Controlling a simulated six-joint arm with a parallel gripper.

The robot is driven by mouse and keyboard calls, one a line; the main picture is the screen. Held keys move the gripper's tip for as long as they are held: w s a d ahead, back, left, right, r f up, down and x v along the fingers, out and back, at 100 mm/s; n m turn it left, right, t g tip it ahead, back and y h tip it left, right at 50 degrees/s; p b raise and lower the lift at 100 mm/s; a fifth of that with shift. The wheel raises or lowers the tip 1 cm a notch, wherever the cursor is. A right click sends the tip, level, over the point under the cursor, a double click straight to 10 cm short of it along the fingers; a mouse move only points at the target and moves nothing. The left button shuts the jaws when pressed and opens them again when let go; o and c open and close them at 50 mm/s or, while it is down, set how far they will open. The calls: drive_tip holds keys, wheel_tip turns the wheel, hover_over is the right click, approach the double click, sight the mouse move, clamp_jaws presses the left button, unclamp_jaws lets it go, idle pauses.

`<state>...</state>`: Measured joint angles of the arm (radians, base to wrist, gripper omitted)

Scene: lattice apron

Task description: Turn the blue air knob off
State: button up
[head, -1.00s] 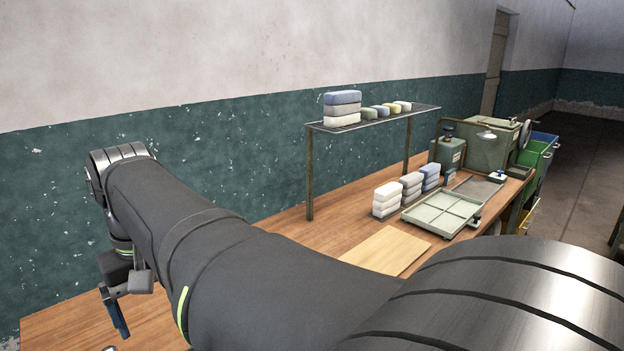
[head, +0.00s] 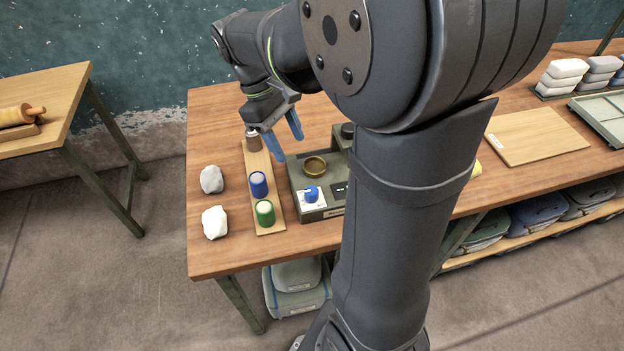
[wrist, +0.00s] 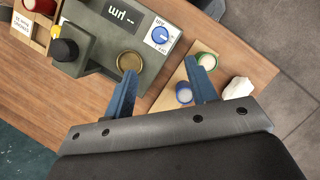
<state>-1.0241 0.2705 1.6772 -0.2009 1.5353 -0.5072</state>
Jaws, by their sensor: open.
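The blue air knob (head: 311,194) sits on a white dial plate at the front left of a green-grey control box (head: 330,211). In the wrist view the blue knob (wrist: 160,35) shows a white mark, beside a dark display. My gripper (head: 290,149) is open and empty, above the back left of the box and the wooden strip. In the wrist view my gripper's (wrist: 159,64) two blue fingers stand apart, with the knob beyond the tips. My arm hides the right part of the box in the head view.
A brass dish (head: 315,166) sits on the box behind the knob. A wooden strip (head: 262,205) left of it holds blue (head: 258,185), green (head: 265,213) and brown (head: 253,140) jars. Two pale lumps (head: 213,200) lie further left. A black knob (wrist: 65,50) stands on the box.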

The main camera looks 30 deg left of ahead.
sight(311, 190)
drive_tip(key=x, duration=1.3)
drive_tip(key=shift+f, duration=0.1)
drive_tip(key=c, duration=1)
